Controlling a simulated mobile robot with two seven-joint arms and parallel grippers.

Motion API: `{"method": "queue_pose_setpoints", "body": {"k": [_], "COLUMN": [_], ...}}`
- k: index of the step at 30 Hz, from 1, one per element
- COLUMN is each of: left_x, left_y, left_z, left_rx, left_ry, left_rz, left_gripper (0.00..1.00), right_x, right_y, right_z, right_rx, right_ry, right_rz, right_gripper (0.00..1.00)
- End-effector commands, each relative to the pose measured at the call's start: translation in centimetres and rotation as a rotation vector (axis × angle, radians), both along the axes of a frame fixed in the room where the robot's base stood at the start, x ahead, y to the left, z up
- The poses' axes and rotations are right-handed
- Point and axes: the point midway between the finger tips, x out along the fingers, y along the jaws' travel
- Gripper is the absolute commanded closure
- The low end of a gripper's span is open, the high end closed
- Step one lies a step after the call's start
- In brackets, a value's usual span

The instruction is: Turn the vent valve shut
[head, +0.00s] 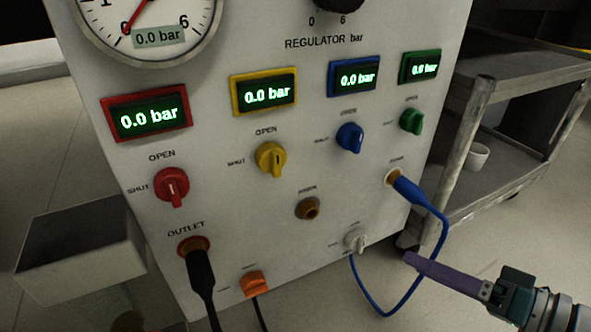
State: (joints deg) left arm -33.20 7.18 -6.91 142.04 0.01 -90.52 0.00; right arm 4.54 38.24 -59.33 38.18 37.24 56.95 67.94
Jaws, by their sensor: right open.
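A white-grey valve knob (356,240) sits low on the right of the panel front. My left gripper is out of view.
The panel (235,215) also has red (172,187), yellow (270,159), blue (350,137) and green (411,120) knobs, with displays at 0.0 bar. A blue hose (441,240) loops close to my right gripper. A black hose (203,285) hangs from OUTLET. A cart (485,150) stands right.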

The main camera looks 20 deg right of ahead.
Motion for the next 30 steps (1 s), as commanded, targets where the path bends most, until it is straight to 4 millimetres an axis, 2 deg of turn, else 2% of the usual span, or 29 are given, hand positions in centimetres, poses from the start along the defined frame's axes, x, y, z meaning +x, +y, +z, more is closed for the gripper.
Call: {"method": "queue_pose_setpoints", "body": {"k": [5,15,21,28,30], "left_x": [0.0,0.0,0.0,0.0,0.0], "left_y": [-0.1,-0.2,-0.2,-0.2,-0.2], "left_z": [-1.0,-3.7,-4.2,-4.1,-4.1], "left_rx": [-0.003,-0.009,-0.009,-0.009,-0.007], "left_ry": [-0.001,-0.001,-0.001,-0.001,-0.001], "left_rz": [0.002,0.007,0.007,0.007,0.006], "left_gripper": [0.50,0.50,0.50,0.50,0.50], "right_x": [2.0,7.5,8.7,8.8,8.8], "right_y": [0.8,3.1,3.6,3.6,3.6], "right_z": [-0.6,-2.2,-2.3,-2.3,-2.3], "right_rx": [0.003,0.002,0.000,0.000,0.000], "right_ry": [-0.005,-0.005,-0.001,0.000,0.000], "right_rz": [0.002,0.000,0.000,0.000,0.000], "right_gripper": [0.27,0.27,0.27,0.27,0.33]}}
